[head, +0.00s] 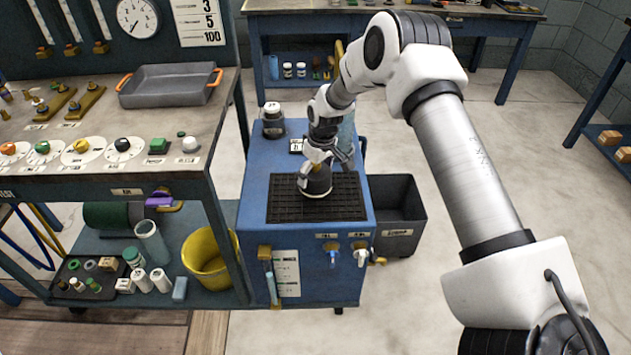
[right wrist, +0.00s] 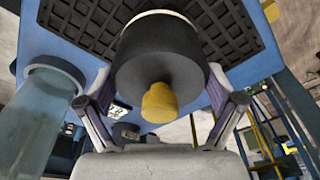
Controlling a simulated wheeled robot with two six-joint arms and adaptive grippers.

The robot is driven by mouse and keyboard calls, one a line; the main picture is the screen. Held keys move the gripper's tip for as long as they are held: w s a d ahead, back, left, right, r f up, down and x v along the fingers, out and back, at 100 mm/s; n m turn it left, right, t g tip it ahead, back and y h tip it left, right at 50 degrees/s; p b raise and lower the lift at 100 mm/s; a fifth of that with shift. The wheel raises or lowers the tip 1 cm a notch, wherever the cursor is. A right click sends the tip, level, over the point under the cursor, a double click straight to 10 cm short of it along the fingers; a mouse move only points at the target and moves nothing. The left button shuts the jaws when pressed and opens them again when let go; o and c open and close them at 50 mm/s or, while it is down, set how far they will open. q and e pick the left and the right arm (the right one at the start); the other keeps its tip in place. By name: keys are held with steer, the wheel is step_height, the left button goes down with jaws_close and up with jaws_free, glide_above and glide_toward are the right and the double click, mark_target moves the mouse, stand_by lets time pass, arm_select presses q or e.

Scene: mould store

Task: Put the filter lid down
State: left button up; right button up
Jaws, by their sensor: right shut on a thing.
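The filter lid (head: 317,183) is a dark round cap with a pale band. In the right wrist view the lid (right wrist: 160,55) shows a yellow knob (right wrist: 159,102) facing the camera. My right gripper (head: 319,168) is around the lid, with one finger on each side, and is shut on it. The lid is over the black grid mat (head: 345,208) on top of the blue cabinet (head: 258,180). I cannot tell whether the lid touches the grid. My left gripper is not in view.
A dark jar with a pale top (head: 273,121) stands at the cabinet's back left. A clear cylinder (right wrist: 40,115) stands close to the gripper in the right wrist view. A grey bin (head: 400,205) is right of the cabinet. A workbench (head: 110,180) stands to the left.

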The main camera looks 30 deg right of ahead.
steer(key=shift+f, duration=1.7)
steer(key=o, duration=1)
